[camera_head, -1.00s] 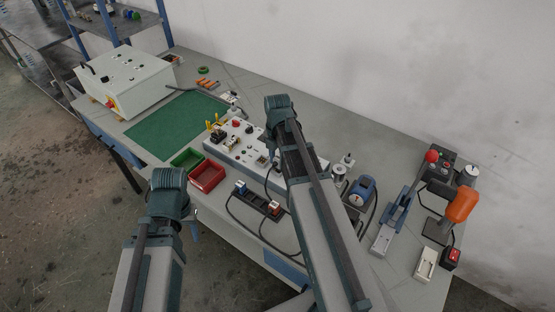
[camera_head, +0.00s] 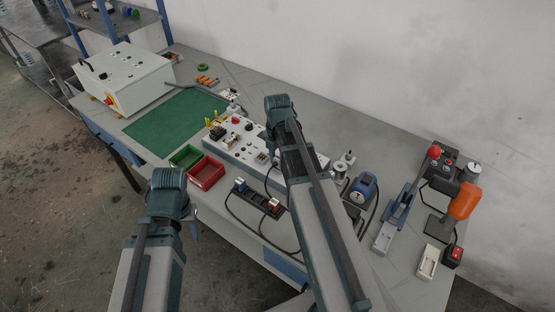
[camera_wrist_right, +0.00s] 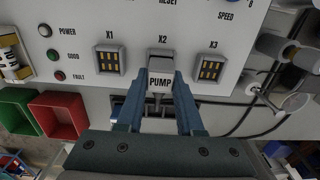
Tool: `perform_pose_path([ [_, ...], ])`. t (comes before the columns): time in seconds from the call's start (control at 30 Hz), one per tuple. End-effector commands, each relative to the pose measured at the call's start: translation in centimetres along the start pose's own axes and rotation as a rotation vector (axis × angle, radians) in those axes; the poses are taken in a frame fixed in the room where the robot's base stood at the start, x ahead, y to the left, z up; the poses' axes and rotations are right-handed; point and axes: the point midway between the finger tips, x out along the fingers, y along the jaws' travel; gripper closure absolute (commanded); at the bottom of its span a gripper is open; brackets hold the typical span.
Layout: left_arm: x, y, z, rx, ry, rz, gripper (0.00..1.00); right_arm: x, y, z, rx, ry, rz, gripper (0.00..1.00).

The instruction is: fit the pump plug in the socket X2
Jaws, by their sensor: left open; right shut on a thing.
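My right gripper (camera_wrist_right: 160,88) is shut on the pump plug (camera_wrist_right: 159,80), a grey plug with a white PUMP label. In the right wrist view the plug is just below the X2 mark on the white panel (camera_wrist_right: 135,25), between socket X1 (camera_wrist_right: 108,62) and socket X3 (camera_wrist_right: 211,69). The plug covers socket X2, and I cannot tell whether it is inserted. In the head view my right arm hides the plug and fingers. My left gripper (camera_head: 192,226) is low at the table's front edge, left of the panel, mostly hidden by its own wrist; no held thing shows.
Red bin (camera_head: 206,173) and green bin (camera_head: 186,157) stand left of the panel. A black strip with plugs (camera_head: 257,198) and loose cables lies before it. A lever press (camera_head: 398,208) and orange-handled tool (camera_head: 462,202) stand right. The green mat (camera_head: 175,122) is clear.

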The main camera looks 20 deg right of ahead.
Motion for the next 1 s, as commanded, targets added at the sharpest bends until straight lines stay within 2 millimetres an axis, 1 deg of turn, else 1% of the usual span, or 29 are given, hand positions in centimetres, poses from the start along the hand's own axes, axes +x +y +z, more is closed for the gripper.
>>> perform_pose_path([
  [0.03, 0.0, 0.0, 0.0, 0.0, 0.0, 0.0, 0.5, 0.0, 0.0, 0.0, 0.0, 0.0, 0.0, 1.0],
  [0.07, 0.0, 0.0, 0.0, 0.0, 0.0, 0.0, 0.5, 0.0, 0.0, 0.0, 0.0, 0.0, 0.0, 0.59],
  [0.2, 0.0, 0.0, 0.0, 0.0, 0.0, 0.0, 0.5, 0.0, 0.0, 0.0, 0.0, 0.0, 0.0, 0.34],
  [0.23, 0.0, 0.0, 0.0, 0.0, 0.0, 0.0, 0.5, 0.0, 0.0, 0.0, 0.0, 0.0, 0.0, 0.29],
  [0.53, -0.1, 0.0, 0.0, 0.0, 0.0, 0.0, 0.5, -0.1, 0.0, 0.0, 0.0, 0.0, 0.0, 0.29],
  [0.67, -0.4, 0.0, 0.0, 0.0, 0.0, 0.0, 0.5, -0.4, 0.0, 0.0, 0.0, 0.0, 0.0, 0.29],
  [0.87, -2.0, -0.2, 0.1, 0.0, 0.0, 0.0, 0.5, -2.1, 0.0, 0.0, 0.0, 0.0, 0.0, 0.29],
  [1.0, -3.9, -0.4, 0.2, 0.0, 0.0, 0.0, 0.5, -3.9, 0.0, 0.0, 0.0, 0.0, 0.0, 0.29],
])
